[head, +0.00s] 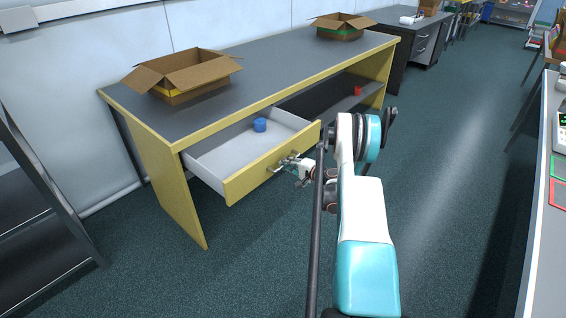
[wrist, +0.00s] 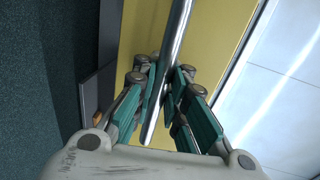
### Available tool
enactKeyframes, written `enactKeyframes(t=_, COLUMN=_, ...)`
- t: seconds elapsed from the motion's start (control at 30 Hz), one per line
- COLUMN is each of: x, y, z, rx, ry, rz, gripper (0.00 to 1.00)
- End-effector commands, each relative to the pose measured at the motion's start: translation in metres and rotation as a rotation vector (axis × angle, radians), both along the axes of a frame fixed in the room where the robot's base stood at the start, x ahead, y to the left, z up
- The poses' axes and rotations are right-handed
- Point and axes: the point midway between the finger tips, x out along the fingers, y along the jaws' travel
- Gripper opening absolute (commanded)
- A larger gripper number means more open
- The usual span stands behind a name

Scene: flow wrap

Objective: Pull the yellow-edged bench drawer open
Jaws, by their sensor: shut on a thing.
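The yellow-edged bench drawer (head: 268,168) stands pulled out from the bench, with its pale inside showing. A blue round object (head: 260,125) lies inside it toward the back. My gripper (head: 291,163) is at the drawer's yellow front. In the wrist view the fingers of my gripper (wrist: 163,92) are closed around a metal bar handle (wrist: 176,45), with the yellow front (wrist: 222,45) behind it.
The yellow-edged bench (head: 240,75) carries two open cardboard boxes, one at the near left (head: 178,84) and one at the far end (head: 341,34). A red object (head: 357,90) sits on its lower shelf. A dark rack (head: 35,200) stands at left. Open floor (head: 230,270) lies in front.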

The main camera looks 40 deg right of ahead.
Motion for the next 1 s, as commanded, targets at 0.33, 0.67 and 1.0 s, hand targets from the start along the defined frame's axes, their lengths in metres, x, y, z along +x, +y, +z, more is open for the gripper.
enactKeyframes(t=0.33, x=-0.014, y=-0.002, z=0.001, rx=0.002, ry=-0.002, rz=-0.001, gripper=0.00)
enactKeyframes(t=0.67, x=-0.014, y=-0.002, z=0.001, rx=0.001, ry=-0.002, rz=-0.001, gripper=0.11)
enactKeyframes(t=1.0, x=-0.014, y=-0.001, z=0.001, rx=0.000, ry=-0.001, rz=-0.001, gripper=0.32)
